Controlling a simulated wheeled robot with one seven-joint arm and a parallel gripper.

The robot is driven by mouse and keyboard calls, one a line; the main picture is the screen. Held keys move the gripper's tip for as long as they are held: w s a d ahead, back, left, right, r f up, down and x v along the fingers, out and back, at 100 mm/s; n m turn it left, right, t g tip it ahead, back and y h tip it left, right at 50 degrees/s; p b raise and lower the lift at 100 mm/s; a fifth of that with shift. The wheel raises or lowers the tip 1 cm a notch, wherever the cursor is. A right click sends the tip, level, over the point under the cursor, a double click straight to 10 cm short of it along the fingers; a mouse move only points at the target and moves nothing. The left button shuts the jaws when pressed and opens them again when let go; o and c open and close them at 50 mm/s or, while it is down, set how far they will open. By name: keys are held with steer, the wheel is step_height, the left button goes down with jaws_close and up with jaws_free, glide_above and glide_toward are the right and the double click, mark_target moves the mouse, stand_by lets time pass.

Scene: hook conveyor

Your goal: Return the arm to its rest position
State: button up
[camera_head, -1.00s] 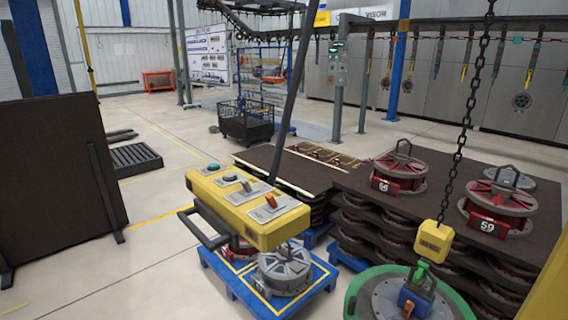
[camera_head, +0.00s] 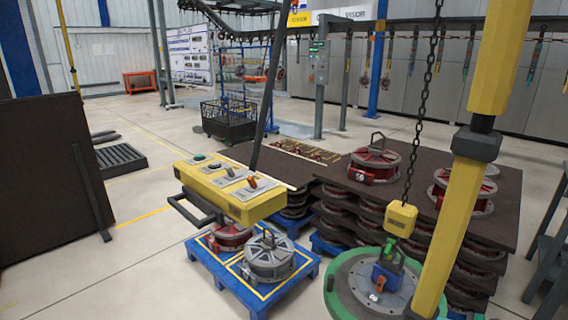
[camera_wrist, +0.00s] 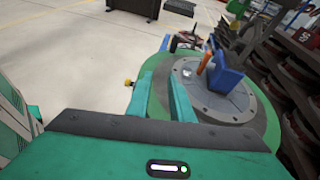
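My gripper (camera_wrist: 165,98) shows in the wrist view with its two teal fingers apart and nothing held between them. Beyond the fingertips is a round grey plate with a green rim (camera_wrist: 266,128), with a blue block and an orange lever on top. I cannot tell whether the fingers touch the rim. In the head view the same green-rimmed plate (camera_head: 345,292) is under a yellow block (camera_head: 400,218) on a chain. My yellow arm (camera_head: 455,220) stands upright at the right, in front of part of the plate. My gripper is not visible in the head view.
A yellow control box (camera_head: 228,190) with a dark handle hangs over a blue pallet (camera_head: 208,268) holding round parts. Dark stacked trays (camera_head: 420,165) with red round parts stand behind the green plate. A dark panel (camera_head: 45,180) is at left. Open floor (camera_head: 140,255) lies between.

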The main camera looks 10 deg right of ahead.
steer(key=s+a+r+n+g+h, duration=0.25)
steer(key=r+n+g, duration=0.2)
steer(key=r, duration=0.35)
steer(key=s+a+r+n+g+h, duration=0.2)
steer(key=s+r+n+g, duration=0.1)
steer(key=r+n, duration=0.3)
steer(key=s+a+r+n+g+h, duration=0.2)
steer(key=a+r+n+g, duration=0.15)
steer(key=r, duration=0.55)
steer(key=s+a+r+n+h, duration=0.1)
steer(key=s+a+r+n, duration=0.1)
steer(key=s+r, duration=0.3)
steer(key=s+a+r+n+t+h, duration=0.1)
steer(key=s+a+r+n+h, duration=0.1)
steer(key=s+r, duration=0.4)
steer(key=shift+s+a+n, duration=0.15)
steer(key=shift+s+n, duration=0.6)
steer(key=shift+n, duration=0.15)
